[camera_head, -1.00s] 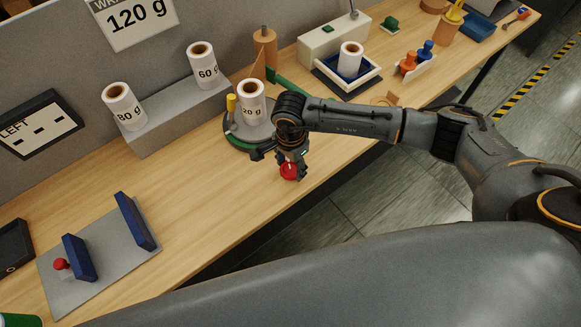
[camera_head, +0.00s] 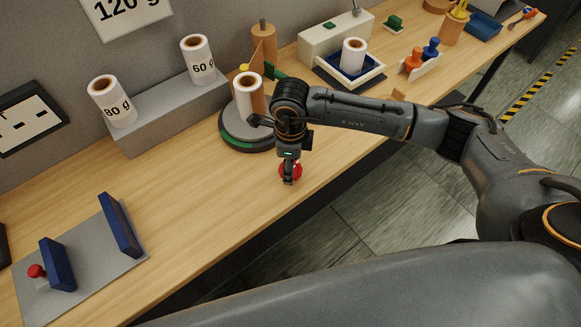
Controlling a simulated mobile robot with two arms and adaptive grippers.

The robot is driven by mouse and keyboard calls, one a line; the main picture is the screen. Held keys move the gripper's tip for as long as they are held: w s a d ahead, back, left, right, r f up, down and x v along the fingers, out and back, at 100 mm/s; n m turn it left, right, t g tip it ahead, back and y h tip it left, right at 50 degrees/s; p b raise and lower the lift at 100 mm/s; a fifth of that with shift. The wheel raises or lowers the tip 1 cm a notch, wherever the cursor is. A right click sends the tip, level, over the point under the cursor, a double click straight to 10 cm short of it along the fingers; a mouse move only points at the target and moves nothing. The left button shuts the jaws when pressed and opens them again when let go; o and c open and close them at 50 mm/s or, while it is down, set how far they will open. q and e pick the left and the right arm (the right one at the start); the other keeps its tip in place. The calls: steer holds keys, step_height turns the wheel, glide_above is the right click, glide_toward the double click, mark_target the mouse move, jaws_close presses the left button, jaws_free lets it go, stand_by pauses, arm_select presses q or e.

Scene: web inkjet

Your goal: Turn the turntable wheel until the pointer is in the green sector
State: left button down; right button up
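The turntable (camera_head: 236,140) is a round grey disc with a dark rim near the wall side of the bench. A green strip (camera_head: 230,147) shows on its front left rim. I cannot make out the pointer. My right gripper (camera_head: 289,179) points down at a red round knob (camera_head: 297,170) near the bench's front edge. One finger covers part of the knob; I cannot tell if the gripper grips it. My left gripper is not in view.
Rolls marked 80 g (camera_head: 113,106) and 60 g (camera_head: 199,66) stand on a grey step (camera_head: 165,117). A grey plate (camera_head: 105,262) with blue blocks lies at the left. A white device (camera_head: 318,45) stands at the back right. Bare bench lies left of my gripper.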

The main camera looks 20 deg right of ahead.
steer(key=m+b, duration=0.2)
steer(key=m, duration=0.3)
steer(key=shift+f+m+b, duration=0.15)
steer(key=shift+m+b, duration=0.15)
steer(key=shift+b, duration=0.05)
steer(key=m+b, duration=0.2)
steer(key=m, duration=0.3)
steer(key=m+b, duration=0.1)
steer(key=m, duration=0.4)
steer(key=shift+m, duration=0.4)
steer(key=m, duration=0.5)
steer(key=shift+m, duration=0.4)
steer(key=o, duration=1.2)
steer(key=shift+c, duration=0.2)
